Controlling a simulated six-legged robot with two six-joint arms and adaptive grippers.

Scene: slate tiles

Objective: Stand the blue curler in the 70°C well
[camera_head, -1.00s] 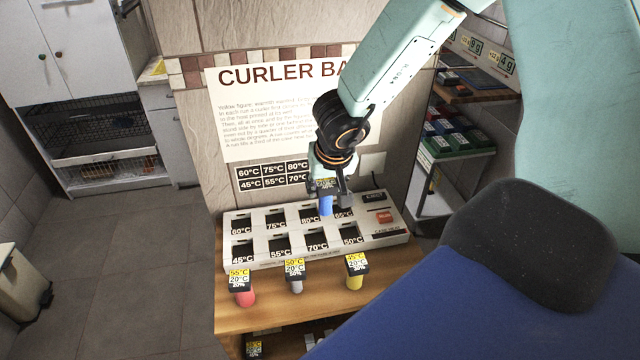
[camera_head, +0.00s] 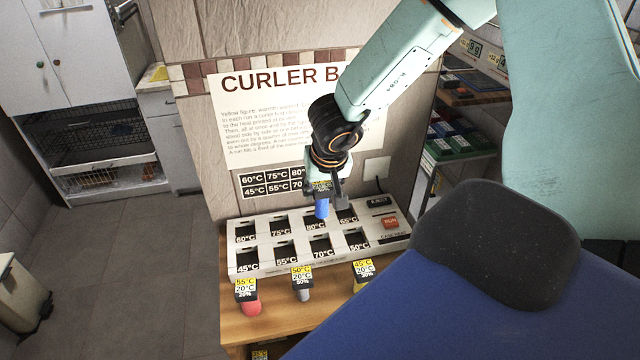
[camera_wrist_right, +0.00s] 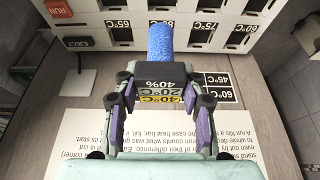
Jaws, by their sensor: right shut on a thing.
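The blue curler (camera_head: 322,208) hangs upright from my right gripper (camera_head: 322,188), which is shut on its dark tagged cap. The curler is above the back row of the white curler bay (camera_head: 235,271), in front of the 80°C and 65°C wells in the head view. The 70°C well (camera_head: 321,245) is in the front row, third from the left, and looks empty. In the right wrist view the blue curler (camera_wrist_right: 160,40) points away from the cap, between the fingers, with the bay beyond it. My left gripper is not in view.
A red curler (camera_head: 249,307), a grey curler (camera_head: 303,293) and a yellow-tagged curler (camera_head: 363,270) stand along the front of the wooden bench (camera_head: 275,325). A red RUN button (camera_head: 390,222) is at the bay's right end. A sign wall (camera_head: 285,120) rises behind.

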